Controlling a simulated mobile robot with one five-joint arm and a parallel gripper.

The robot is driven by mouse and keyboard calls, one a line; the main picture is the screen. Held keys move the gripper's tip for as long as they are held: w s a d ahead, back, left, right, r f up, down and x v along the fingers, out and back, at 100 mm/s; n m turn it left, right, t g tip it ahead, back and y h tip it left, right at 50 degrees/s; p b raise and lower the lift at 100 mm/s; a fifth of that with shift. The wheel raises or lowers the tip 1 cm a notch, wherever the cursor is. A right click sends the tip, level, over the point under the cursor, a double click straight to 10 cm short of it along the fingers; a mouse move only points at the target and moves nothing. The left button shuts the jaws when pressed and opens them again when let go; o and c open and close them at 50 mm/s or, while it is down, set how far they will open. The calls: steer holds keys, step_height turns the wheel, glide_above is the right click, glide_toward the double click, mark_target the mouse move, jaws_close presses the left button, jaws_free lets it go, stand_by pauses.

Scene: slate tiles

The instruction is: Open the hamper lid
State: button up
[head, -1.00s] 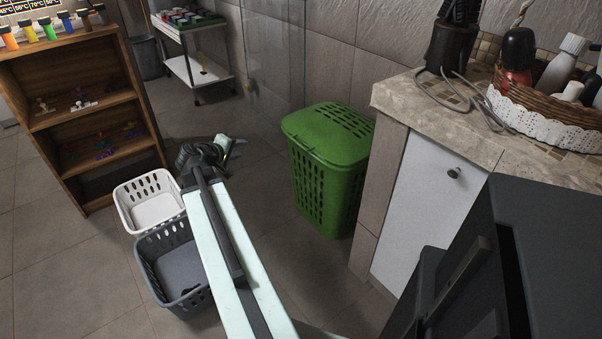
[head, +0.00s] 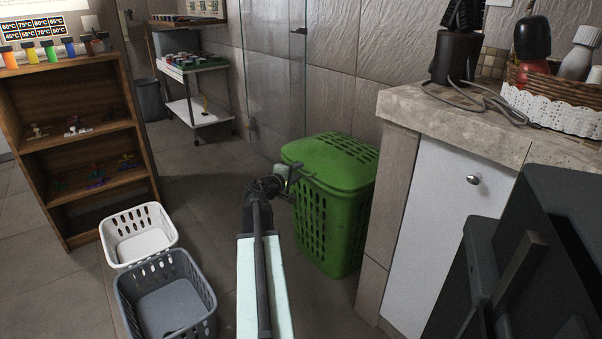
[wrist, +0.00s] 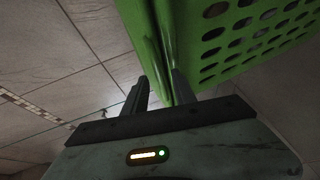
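The green hamper (head: 336,225) stands upright on the floor beside the counter, with slotted holes in its walls. Its green lid (head: 325,152) lies shut on top. My gripper (head: 290,180) is at the hamper's left front side, just below the lid's rim. In the wrist view my gripper (wrist: 161,88) has its two dark fingers apart, with green plastic showing between and beyond them. The perforated hamper wall (wrist: 245,40) fills the upper right there. I cannot tell whether the fingers touch the plastic.
A counter (head: 400,105) with a white cabinet door stands right of the hamper. A white basket (head: 140,235) and a grey basket (head: 168,300) sit on the floor at left, by a wooden shelf (head: 80,140). A glass panel (head: 272,75) stands behind.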

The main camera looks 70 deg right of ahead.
steer(key=shift+x, duration=1.25)
steer(key=shift+a, duration=0.1)
jaws_close()
